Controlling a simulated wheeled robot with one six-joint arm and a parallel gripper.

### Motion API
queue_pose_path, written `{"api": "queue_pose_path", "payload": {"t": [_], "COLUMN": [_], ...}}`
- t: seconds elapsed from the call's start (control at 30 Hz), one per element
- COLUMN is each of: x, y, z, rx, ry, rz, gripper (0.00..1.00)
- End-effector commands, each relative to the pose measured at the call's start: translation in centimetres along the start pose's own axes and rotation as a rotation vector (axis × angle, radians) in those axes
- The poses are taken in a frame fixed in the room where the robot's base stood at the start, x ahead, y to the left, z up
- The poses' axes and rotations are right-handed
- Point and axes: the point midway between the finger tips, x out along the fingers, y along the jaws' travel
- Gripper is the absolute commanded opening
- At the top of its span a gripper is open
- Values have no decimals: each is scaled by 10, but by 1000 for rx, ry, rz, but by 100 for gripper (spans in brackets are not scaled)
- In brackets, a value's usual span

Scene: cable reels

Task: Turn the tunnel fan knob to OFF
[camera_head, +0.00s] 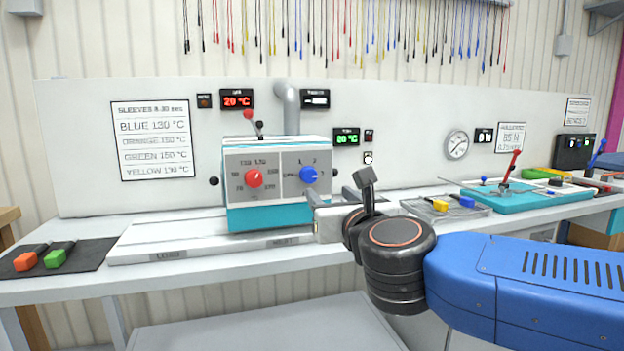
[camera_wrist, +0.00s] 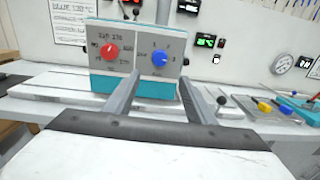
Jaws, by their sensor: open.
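The tunnel heater box (camera_head: 277,215), grey-faced with a teal base, stands on the bench in the middle of the head view. Its blue knob (camera_head: 309,174) is on the right half of the face, with OFF at its left and numbers around it. Its pointer is too small to read. A red knob (camera_head: 253,178) with temperature marks sits on the left half. The blue knob also shows in the wrist view (camera_wrist: 160,58). My gripper (camera_wrist: 160,82) is open and empty. Its fingers reach toward the box, just below and in front of the blue knob, apart from it.
A white rail (camera_head: 150,245) runs along the bench under the box. A dark mat (camera_head: 90,250) with orange and green blocks lies at left. A clear tray (camera_head: 470,209) and a teal lever tool (camera_head: 530,200) are at right. A grey pipe (camera_head: 290,105) rises behind the box.

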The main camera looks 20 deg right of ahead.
Motion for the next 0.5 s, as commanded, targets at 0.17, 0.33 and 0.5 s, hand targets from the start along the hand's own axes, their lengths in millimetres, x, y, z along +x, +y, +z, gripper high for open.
{"api": "queue_pose_path", "payload": {"t": [0.17,0.33,0.5], "x": [20,40,64], "y": [-1,-1,-1], "z": [0,-2,-1], "rx": [-2,-4,-4], "ry": [2,4,4], "rz": [-3,-3,-2], "gripper": [50,50,50]}}
